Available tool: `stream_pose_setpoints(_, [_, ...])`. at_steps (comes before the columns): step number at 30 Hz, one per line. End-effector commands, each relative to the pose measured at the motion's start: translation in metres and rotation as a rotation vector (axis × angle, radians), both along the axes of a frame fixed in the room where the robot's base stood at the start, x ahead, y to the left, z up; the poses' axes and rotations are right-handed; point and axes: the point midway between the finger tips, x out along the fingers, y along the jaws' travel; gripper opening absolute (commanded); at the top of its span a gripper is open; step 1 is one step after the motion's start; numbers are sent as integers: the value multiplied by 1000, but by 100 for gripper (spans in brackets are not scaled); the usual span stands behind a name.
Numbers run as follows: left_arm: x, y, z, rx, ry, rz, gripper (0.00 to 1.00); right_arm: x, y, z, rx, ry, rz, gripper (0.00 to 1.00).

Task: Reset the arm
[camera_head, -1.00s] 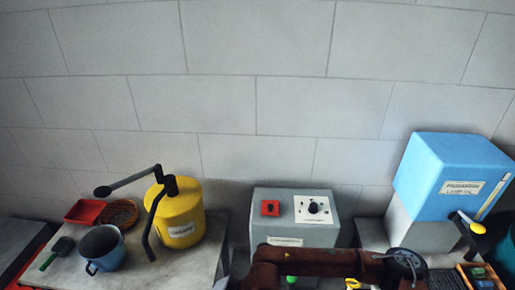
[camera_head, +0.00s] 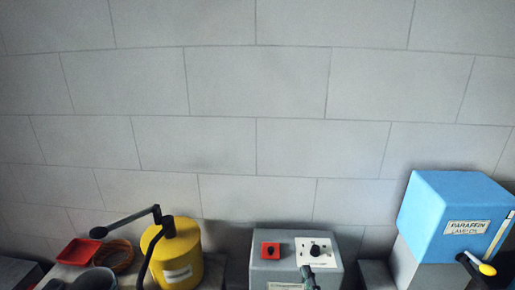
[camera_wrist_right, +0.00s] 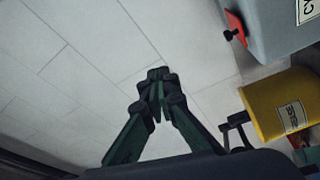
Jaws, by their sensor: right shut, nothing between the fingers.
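My right gripper (camera_head: 308,272) shows at the bottom of the head view, in front of the grey control box (camera_head: 268,268). In the right wrist view its green fingers (camera_wrist_right: 158,82) come together at the tips, shut with nothing between them. Only the gripper's end shows in the head view; the rest of the right arm is below the picture. My left gripper is in neither view.
A yellow pump canister (camera_head: 180,262) with a black handle stands left of the box. A red tray (camera_head: 78,252), a woven basket (camera_head: 122,256) and a pot (camera_head: 98,279) are farther left. A blue paraffin tank (camera_head: 440,215) stands right. The wall above is bare.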

Motion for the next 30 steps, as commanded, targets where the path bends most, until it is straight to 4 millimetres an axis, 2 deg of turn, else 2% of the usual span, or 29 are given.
stream_pose_setpoints(1, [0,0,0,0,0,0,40,-2,-26,-29,75,96,-51,0])
stream_pose_setpoints(3, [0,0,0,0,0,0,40,-9,-58,-69,176,221,-122,0])
stream_pose_setpoints(5, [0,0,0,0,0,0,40,-20,-83,-104,260,327,-184,0])
stream_pose_setpoints(6, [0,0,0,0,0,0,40,-29,-99,-127,314,395,-226,0])
stream_pose_setpoints(8, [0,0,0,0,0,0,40,-47,-120,-161,395,496,-290,0])
stream_pose_setpoints(12, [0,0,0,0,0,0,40,-103,-162,-235,575,722,-448,0])
stream_pose_setpoints(15, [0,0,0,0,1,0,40,-149,-182,-278,686,862,-557,0])
stream_pose_setpoints(18, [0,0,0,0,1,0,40,-190,-193,-308,771,970,-647,0])
stream_pose_setpoints(21, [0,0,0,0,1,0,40,-225,-200,-328,834,1053,-719,0])
stream_pose_setpoints(30, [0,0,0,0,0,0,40,-317,-209,-366,980,1251,-906,0])
